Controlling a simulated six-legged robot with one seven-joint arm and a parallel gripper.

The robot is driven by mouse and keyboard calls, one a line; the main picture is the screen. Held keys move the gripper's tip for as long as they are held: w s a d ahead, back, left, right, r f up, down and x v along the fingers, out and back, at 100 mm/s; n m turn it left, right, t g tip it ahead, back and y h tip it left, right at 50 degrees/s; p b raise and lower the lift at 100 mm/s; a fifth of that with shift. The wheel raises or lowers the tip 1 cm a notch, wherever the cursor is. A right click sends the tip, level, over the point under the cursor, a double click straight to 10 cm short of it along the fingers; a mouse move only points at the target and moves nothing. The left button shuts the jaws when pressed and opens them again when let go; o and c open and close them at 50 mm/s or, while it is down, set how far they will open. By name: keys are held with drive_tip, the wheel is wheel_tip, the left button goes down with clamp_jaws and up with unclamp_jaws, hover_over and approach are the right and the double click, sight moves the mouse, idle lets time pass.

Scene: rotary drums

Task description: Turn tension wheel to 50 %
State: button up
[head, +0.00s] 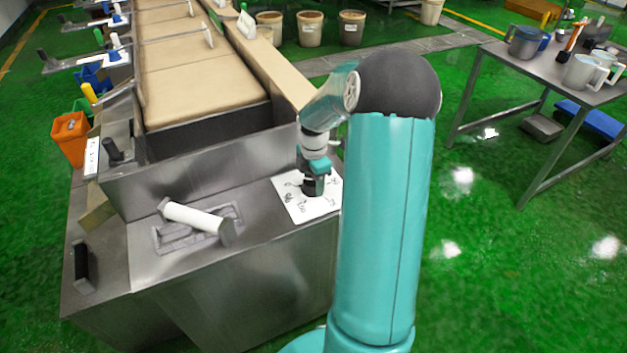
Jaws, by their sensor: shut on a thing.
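My gripper (314,184) points down at a white marked plate (318,206) on the right end of the steel machine top. It is shut on a small dark part over the plate, which I take to be the tension wheel (309,191). The fingers hide most of that part, so its angle cannot be read. The plate carries small dark marks around it, too small to read from here.
A white roller handle (196,219) lies over a recessed slot left of the plate. A tan conveyor belt (195,65) runs back behind a steel wall. An orange bin (70,138) stands at the left. A steel table (560,75) with jugs stands at the right, with green floor between.

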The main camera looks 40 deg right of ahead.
drive_tip(key=shift+m, duration=0.4)
drive_tip(key=m, duration=1)
drive_tip(key=shift+s+a, duration=0.1)
drive_tip(key=m, duration=0.3)
drive_tip(key=shift+m, duration=0.3)
drive_tip(key=m, duration=0.6)
drive_tip(key=shift+a, duration=0.1)
drive_tip(key=m, duration=0.7)
drive_tip(key=o, duration=1)
drive_tip(key=shift+a, duration=0.1)
